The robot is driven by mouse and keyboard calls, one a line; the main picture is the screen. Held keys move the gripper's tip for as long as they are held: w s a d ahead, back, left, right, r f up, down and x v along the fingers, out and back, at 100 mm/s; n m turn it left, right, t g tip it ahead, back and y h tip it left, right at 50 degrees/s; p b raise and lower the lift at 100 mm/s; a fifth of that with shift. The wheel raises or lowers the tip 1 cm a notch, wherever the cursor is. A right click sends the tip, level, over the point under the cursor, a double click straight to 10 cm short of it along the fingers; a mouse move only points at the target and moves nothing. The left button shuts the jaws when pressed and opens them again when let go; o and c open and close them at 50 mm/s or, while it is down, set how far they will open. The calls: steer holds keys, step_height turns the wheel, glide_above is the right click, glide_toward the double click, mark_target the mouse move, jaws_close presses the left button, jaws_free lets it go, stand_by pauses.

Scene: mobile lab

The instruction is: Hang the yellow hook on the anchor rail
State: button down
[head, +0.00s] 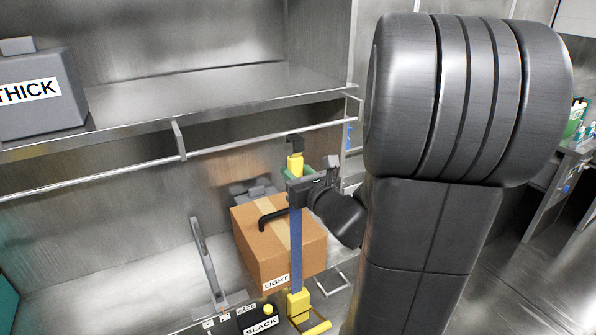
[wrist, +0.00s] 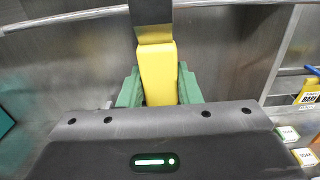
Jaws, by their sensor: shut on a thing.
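The yellow hook (head: 295,164) has a dark metal top and is upright in my gripper (head: 298,176). A blue strap (head: 296,235) runs down from it to a yellow buckle with a handle. In the wrist view the yellow hook body (wrist: 158,75) stands between the green pads of my gripper (wrist: 158,92), which is shut on it. The anchor rail (head: 240,146) is a thin metal bar under the shelf; in the wrist view the rail (wrist: 65,18) passes behind the hook's dark top. The top is close to the rail's height in the head view; I cannot tell whether they touch.
A cardboard box (head: 262,240) marked LIGHT stands behind the strap. A grey case (head: 40,110) marked THICK is on the shelf (head: 210,95). A SLACK label (head: 261,326) shows at the bottom. A bracket (head: 179,139) supports the rail left of the hook.

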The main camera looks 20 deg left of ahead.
steer(key=f+x, duration=0.1)
steer(key=x, duration=0.7)
steer(key=shift+w+b, duration=0.2)
steer(key=shift+b, duration=0.1)
steer(key=shift+a, duration=0.15)
stand_by(0.4)
steer(key=c, duration=1)
jaws_free()
steer(key=shift+o, duration=0.2)
